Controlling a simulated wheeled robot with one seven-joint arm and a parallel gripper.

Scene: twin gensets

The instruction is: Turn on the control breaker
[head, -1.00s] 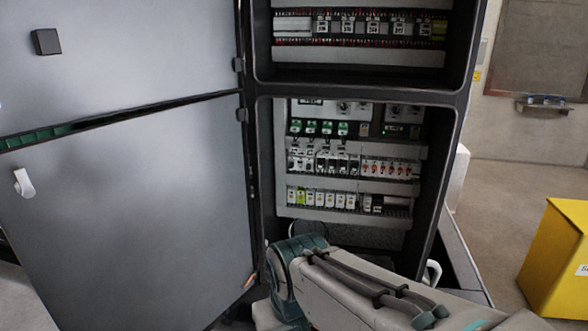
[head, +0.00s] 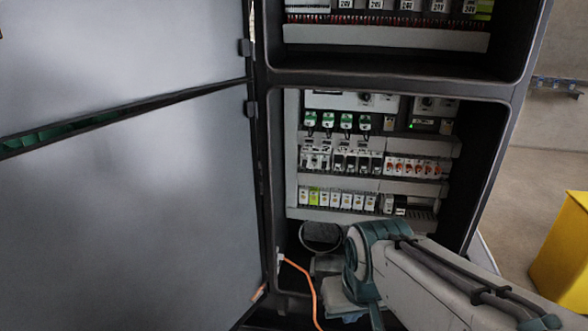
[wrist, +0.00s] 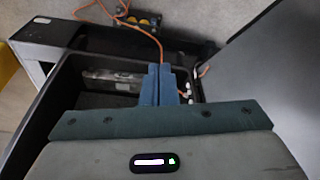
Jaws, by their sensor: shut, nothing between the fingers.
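The open cabinet's lower compartment holds rows of breakers. A row of breakers with black and white bodies (head: 343,161) sits left of several red-marked breakers (head: 418,168). A lower row of small white modules (head: 345,200) includes a yellow-green one. Which one is the control breaker I cannot tell, as labels are too small. In the wrist view my gripper (wrist: 159,72) has its blue fingers together, with nothing between them, over the dark cabinet floor (wrist: 115,98). The breakers do not show there. In the head view my arm covers the compartment's lower right, and my fingertips cannot be made out.
A large grey cabinet door (head: 130,215) stands open at left. An orange cable (head: 308,283) hangs at the cabinet's bottom; it also shows beyond my fingers in the wrist view (wrist: 143,32). A yellow box (head: 566,250) stands on the floor at right.

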